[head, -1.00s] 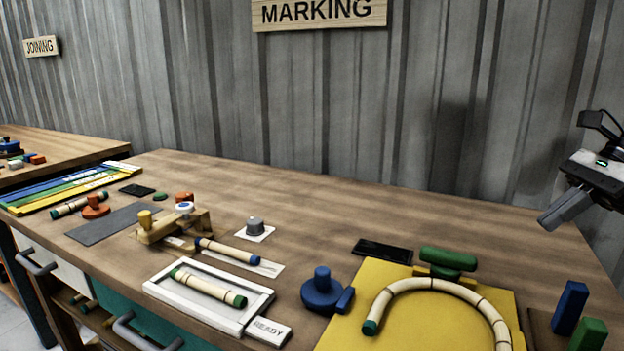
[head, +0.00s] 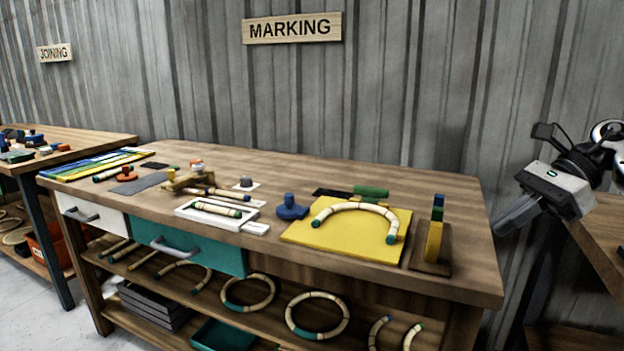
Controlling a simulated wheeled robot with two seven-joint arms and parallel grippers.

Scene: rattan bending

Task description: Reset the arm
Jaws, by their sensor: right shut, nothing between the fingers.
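My right gripper (head: 517,214) is at the right of the head view, just off the right end of the marking bench (head: 330,272). Its fingers are together with nothing between them, pointing down and left. It touches nothing that I can see. My left gripper is not in view. On the bench, a bent rattan arch (head: 357,207) with green ends lies on a yellow board (head: 318,237). A straight rattan piece (head: 216,208) lies in a white tray (head: 203,220).
A blue stamp-like tool (head: 291,208) sits mid-bench. Rattan rings (head: 317,316) lie on the shelf below. Another bench (head: 603,229) stands at the right, and one (head: 62,155) at the left.

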